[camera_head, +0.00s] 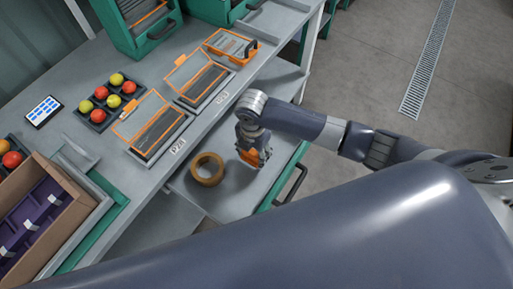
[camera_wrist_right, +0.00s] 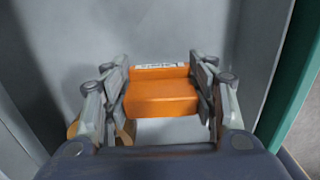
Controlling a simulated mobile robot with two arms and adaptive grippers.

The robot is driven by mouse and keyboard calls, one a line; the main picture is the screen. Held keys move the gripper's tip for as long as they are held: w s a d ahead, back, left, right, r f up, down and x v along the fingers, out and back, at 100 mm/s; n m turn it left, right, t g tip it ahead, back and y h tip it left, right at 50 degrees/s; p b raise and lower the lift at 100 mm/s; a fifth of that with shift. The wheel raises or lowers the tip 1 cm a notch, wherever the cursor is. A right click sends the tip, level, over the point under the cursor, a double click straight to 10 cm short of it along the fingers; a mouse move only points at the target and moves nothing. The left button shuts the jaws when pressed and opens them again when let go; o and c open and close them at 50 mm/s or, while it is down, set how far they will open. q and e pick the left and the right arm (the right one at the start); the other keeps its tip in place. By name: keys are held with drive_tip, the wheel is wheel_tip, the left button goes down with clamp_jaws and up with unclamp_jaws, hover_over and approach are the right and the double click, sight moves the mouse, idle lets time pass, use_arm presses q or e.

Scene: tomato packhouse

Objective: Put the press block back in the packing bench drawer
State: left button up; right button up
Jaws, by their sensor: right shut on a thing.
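The orange press block (camera_head: 249,157) is held in my right gripper (camera_head: 252,149), low over the open packing bench drawer (camera_head: 232,196). In the right wrist view the block (camera_wrist_right: 162,98) sits between the two fingers of my right gripper (camera_wrist_right: 162,92), which are shut on its sides. A pale label strip shows along its far top edge. Grey drawer surface lies around it. I cannot tell whether the block touches the drawer floor. My left gripper is not in view.
A brown tape roll (camera_head: 207,169) lies in the drawer, left of the block. The drawer's dark handle (camera_head: 291,184) is at its front. Orange-framed fixtures (camera_head: 197,80), a tomato tray (camera_head: 97,117) and a tablet (camera_head: 44,111) stand on the bench above. Bare drawer floor shows nearer me.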

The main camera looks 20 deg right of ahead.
drive_tip(key=shift+w+d, duration=0.5)
drive_tip(key=shift+w, duration=0.1)
drive_tip(key=f, duration=0.2)
drive_tip(key=w+d+f, duration=0.1)
drive_tip(key=shift+f+p, duration=0.2)
drive_tip(key=shift+p, duration=0.15)
drive_tip(key=shift+f, duration=0.15)
drive_tip(key=shift+f, duration=0.2)
drive_tip(key=o, duration=0.9)
drive_tip(key=shift+r, duration=0.15)
